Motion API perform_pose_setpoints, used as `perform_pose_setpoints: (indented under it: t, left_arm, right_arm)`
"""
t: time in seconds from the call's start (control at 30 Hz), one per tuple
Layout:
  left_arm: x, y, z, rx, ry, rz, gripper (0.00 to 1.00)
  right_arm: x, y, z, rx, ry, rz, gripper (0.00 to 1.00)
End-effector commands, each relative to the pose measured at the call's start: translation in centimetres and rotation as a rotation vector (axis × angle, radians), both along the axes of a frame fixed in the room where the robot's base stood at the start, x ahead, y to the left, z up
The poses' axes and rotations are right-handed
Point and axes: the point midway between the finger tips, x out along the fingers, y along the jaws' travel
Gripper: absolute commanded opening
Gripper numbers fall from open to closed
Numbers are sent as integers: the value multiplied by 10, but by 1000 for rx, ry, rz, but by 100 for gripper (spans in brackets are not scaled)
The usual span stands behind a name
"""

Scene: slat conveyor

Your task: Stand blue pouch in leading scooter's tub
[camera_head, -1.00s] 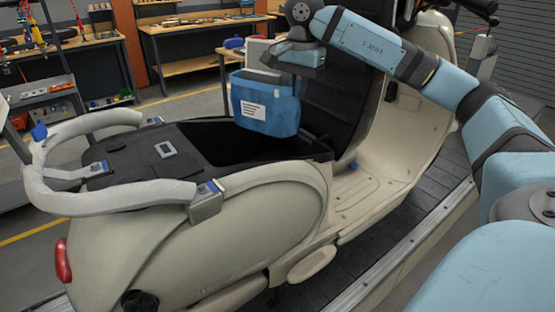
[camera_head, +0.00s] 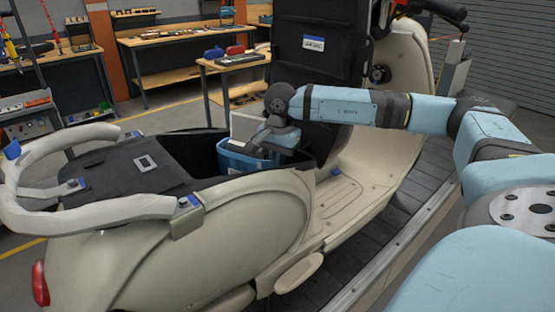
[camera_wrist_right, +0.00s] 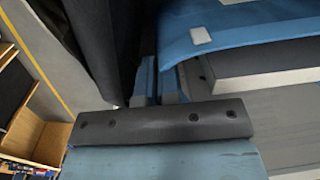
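The blue pouch (camera_head: 235,161) is partly down inside the dark open tub (camera_head: 198,148) of the cream scooter (camera_head: 235,225), near the tub's front end. It looks roughly upright; its lower part is hidden by the tub's near wall. A pale flat item (camera_head: 243,126) sticks up from it. My right gripper (camera_head: 272,143) is at the pouch's top on the side toward the raised seat. In the right wrist view the fingers (camera_wrist_right: 160,82) look close together at the edge of the pouch (camera_wrist_right: 235,32), seemingly shut on it. My left gripper is not in view.
The raised black seat (camera_head: 318,70) stands just ahead of the tub, close to my right wrist. A black panel (camera_head: 120,172) and pale grab rail (camera_head: 125,208) lie behind the opening. The slat conveyor (camera_head: 345,235) runs beneath. Workbenches (camera_head: 165,50) stand farther back.

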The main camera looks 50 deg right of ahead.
Motion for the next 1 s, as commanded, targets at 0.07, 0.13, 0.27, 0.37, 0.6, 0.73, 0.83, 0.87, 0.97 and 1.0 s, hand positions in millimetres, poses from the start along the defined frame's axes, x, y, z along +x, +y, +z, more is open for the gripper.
perform_pose_setpoints:
  t: [0.07,0.13,0.27,0.37,0.6,0.73,0.83,0.87,0.97,1.0]
  left_arm:
    - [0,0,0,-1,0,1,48]
    - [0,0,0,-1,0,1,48]
    - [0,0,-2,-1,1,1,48]
    - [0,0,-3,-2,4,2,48]
    - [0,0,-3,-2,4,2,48]
    - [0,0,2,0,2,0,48]
    - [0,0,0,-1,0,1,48]
    - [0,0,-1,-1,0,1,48]
    - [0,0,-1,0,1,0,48]
    - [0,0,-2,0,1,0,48]
  right_arm:
    - [0,0,1,1,-3,0,0]
    - [0,0,1,1,-2,0,0]
    - [0,0,-2,1,-2,0,0]
    - [0,0,-2,0,-1,0,12]
    - [0,0,-2,0,-1,0,13]
    - [0,0,4,1,-2,0,13]
    - [0,0,15,1,-3,-1,13]
    - [0,0,21,1,-4,0,13]
    - [-1,0,42,0,-5,0,13]
    - [-1,-1,51,2,-6,0,13]
